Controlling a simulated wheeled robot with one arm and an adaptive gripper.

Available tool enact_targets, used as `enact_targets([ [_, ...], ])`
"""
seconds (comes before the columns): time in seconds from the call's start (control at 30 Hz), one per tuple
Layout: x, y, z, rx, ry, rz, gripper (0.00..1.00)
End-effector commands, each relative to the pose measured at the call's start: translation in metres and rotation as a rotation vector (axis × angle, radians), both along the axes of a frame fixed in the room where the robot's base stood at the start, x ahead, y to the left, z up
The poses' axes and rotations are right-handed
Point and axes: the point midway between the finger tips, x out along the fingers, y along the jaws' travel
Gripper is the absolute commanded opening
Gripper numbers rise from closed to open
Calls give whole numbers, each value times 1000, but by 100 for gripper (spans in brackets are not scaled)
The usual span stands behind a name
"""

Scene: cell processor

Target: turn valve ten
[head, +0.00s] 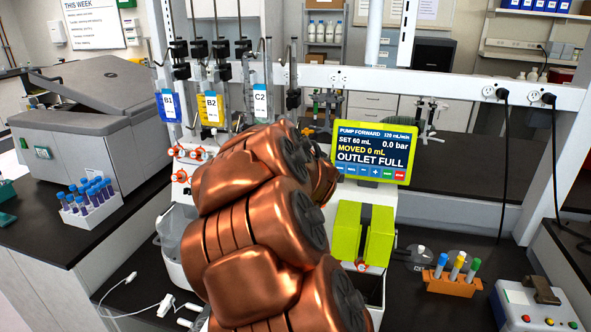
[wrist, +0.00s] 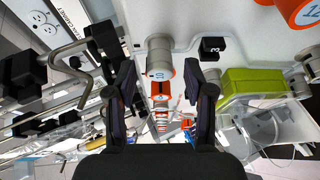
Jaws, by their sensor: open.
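In the wrist view, a white and orange valve knob (wrist: 158,52) with a number that looks like 10 lies ahead, between the two dark fingers. My gripper (wrist: 161,80) is open, with one finger on each side of the knob's line and nothing held. I cannot tell whether a finger touches the knob. In the head view my copper arm hides the gripper and this valve. The cell processor's screen (head: 373,151) reads "PUMP FORWARD", "SET 60 mL", "MOVED 0 mL" and "OUTLET FULL".
Another orange valve (wrist: 303,12) is at the wrist view's top right, and a metal hook (wrist: 68,52) is at left. Bags B1 (head: 168,106), B2 (head: 211,108) and C2 (head: 260,103) hang above the processor. A tube rack (head: 452,284) stands at right.

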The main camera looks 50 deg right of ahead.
Motion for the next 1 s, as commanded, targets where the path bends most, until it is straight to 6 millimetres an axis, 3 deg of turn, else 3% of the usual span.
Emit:
enact_targets([
  [1.0, -77, 60, 39, -1, -1, -1, 53],
])
